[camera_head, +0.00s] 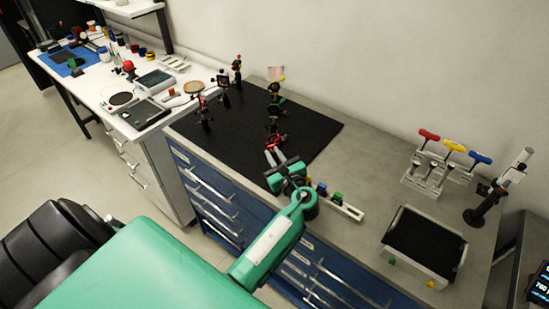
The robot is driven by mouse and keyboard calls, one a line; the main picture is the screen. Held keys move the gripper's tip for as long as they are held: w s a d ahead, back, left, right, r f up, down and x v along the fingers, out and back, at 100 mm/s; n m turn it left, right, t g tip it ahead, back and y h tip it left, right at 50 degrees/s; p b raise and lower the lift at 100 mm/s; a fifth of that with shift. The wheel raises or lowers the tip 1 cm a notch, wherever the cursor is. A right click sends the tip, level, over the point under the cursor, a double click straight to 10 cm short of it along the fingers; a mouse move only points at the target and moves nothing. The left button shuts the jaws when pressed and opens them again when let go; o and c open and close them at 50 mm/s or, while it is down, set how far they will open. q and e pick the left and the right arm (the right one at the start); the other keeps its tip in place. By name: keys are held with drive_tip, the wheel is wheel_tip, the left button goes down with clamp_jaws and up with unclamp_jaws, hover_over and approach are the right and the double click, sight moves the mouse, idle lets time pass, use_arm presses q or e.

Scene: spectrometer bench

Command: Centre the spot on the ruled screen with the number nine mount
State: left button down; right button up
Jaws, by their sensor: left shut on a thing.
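A small pale screen (275,73) stands at the back edge of the black breadboard (312,132); its ruling and any spot are too small to make out. Several dark optical mounts stand on the board in front of it and to its left. The nearest mount (276,137), with red parts, is at the front of the board; no number is legible on any mount. My left gripper (275,156) reaches in over the board's front edge, its pale fingertips shut at this red-marked mount. The exact contact is hidden by the small scale. My right gripper is not in view.
Other mounts (204,112) stand left on the board. A rail with small coloured blocks (338,203) lies right of my wrist. A rack of coloured-handled drivers (440,160), a black-lined tray (425,243) and a dark stand (490,197) occupy the right. Grey bench top between is clear.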

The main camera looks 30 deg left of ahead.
use_arm(q)
drive_tip(key=n+b, duration=0.7)
drive_tip(key=n, duration=0.1)
drive_tip(key=shift+f, duration=0.25)
drive_tip(key=shift+r+n+b, duration=0.15)
drive_tip(key=shift+n+b, duration=1.65)
drive_tip(key=shift+b, duration=0.05)
drive_tip(key=c, duration=1.4)
unclamp_jaws()
drive_tip(key=shift+s, duration=0.1)
drive_tip(key=shift+o, duration=0.2)
